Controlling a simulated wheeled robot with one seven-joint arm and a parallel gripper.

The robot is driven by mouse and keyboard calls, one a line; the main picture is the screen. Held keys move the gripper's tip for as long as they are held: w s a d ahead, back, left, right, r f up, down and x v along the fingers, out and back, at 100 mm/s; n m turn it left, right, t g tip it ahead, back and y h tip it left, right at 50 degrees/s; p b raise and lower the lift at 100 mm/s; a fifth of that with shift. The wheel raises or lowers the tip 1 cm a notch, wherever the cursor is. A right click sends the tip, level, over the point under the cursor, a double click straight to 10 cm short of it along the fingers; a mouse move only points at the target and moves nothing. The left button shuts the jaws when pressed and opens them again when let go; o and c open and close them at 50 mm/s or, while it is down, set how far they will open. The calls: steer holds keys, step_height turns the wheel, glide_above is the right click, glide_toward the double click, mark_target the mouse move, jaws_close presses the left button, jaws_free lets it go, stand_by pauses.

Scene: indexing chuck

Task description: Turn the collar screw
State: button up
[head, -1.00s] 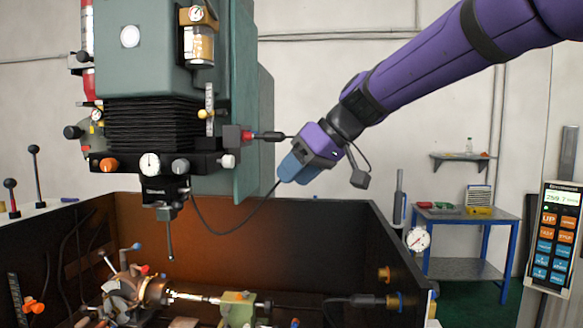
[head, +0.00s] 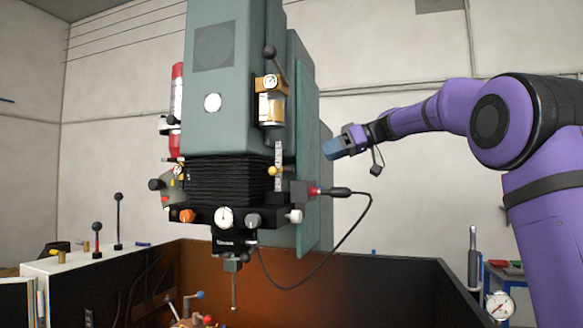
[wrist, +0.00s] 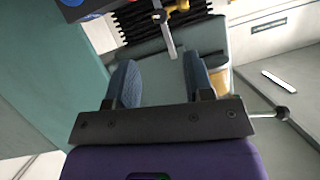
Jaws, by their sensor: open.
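My gripper (head: 336,148) has blue fingers and is raised to the right of the green machine head, above a cabled plug. In the wrist view its two fingers (wrist: 159,62) stand apart with nothing between them. In the head view only the top of the chuck assembly (head: 193,320) shows at the bottom edge, with small lever knobs. I cannot make out the collar screw in either view; most of the chuck is below the picture.
The green machine head (head: 230,100) carries black bellows (head: 228,181) and a downward probe (head: 233,290). A plug (head: 335,192) with a hanging black cable juts from its right side. A dark enclosure wall (head: 390,280) stands below. Open air lies around my gripper.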

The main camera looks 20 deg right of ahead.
mark_target(289, 169)
steer(key=x, duration=1)
steer(key=shift+w+a+f, duration=0.15)
steer(key=shift+a, duration=0.05)
jaws_close()
